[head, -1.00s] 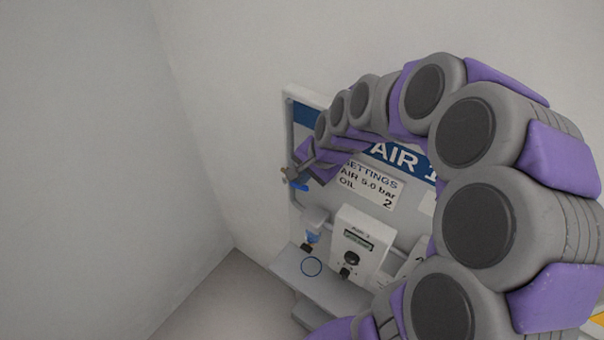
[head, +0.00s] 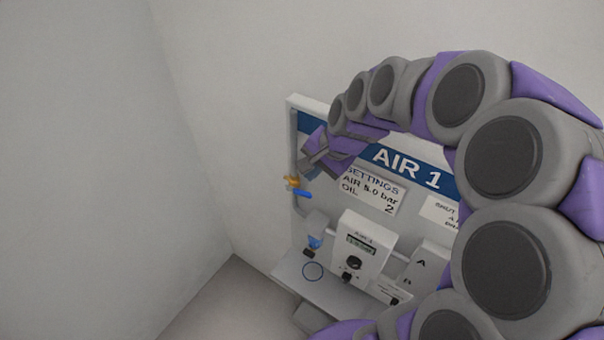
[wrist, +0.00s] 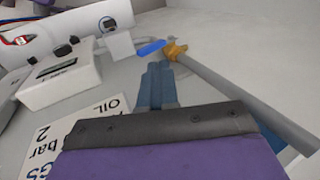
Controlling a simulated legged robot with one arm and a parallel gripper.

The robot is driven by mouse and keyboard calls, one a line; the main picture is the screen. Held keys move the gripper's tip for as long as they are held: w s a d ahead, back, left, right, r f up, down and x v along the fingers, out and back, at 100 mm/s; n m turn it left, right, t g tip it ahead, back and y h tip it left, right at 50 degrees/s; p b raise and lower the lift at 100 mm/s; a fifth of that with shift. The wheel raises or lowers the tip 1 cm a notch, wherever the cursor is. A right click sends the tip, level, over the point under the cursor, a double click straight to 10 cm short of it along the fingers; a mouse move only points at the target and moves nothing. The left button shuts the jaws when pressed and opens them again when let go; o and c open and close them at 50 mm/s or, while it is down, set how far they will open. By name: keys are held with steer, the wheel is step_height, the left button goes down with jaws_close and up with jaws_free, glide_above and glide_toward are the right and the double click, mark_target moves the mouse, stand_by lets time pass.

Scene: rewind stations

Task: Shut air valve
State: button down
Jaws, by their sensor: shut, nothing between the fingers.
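The air valve has a brass body (head: 292,181) on the grey pipe at the panel's left edge. Its blue lever (head: 302,194) points right, across the pipe. In the wrist view the brass body (wrist: 177,50) is past my fingertips and the blue lever (wrist: 151,48) sticks out to its left. My gripper (head: 308,160) is above and right of the valve in the head view. In the wrist view my gripper (wrist: 156,66) has its blue fingers together, empty, with the tips apart from the lever in the picture.
The AIR 1 panel (head: 408,168) carries a settings card (head: 370,188), a control box with dial (head: 360,250) and a small blue-tinted bowl (head: 315,240). The grey pipe (wrist: 230,95) runs beside my fingers. A shelf (head: 290,265) juts out below. Open space lies left of the panel.

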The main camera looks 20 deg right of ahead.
steer(key=shift+s+d+r, duration=1.55)
steer(key=shift+s+r, duration=0.05)
steer(key=shift+s, duration=0.2)
steer(key=shift+s+f, duration=0.1)
